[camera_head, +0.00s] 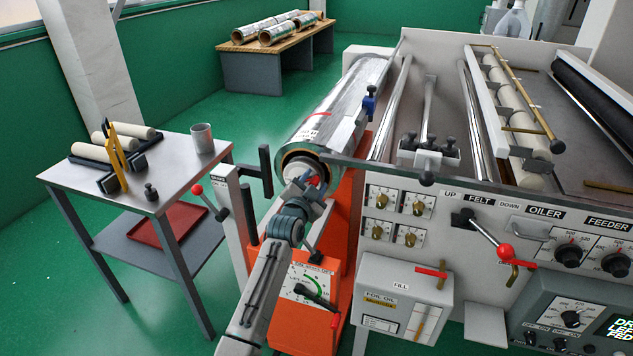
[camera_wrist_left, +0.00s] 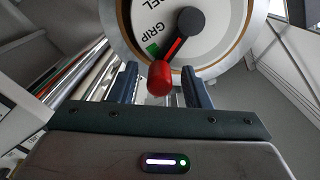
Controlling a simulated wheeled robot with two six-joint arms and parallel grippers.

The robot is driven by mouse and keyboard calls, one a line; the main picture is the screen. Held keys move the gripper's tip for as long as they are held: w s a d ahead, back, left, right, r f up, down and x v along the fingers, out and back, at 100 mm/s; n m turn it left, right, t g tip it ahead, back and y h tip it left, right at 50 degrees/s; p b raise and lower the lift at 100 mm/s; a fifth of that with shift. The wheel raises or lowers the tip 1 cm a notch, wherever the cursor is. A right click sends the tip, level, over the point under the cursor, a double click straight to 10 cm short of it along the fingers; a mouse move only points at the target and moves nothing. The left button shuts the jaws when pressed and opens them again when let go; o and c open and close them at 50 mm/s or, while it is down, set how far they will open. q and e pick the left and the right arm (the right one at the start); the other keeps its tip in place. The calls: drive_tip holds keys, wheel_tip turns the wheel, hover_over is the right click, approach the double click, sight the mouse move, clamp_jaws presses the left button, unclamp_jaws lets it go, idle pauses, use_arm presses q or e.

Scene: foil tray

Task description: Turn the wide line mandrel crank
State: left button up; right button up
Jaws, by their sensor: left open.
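In the head view my left gripper (camera_head: 305,187) is at the near end of the big foil roll (camera_head: 338,105), and the red knob (camera_head: 313,180) is partly hidden. My right gripper is not in view.
A second red-knobbed lever (camera_head: 197,190) stands left of my arm, beside a metal table (camera_head: 180,165). The machine's control panel (camera_head: 400,190) is close on the right. An orange stand (camera_head: 352,215) with a dial is below the roll. Green floor is open behind.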

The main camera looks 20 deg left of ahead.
use_arm(q)
drive_tip(key=shift+d, duration=0.1)
clamp_jaws()
drive_tip(key=shift+r, duration=0.15)
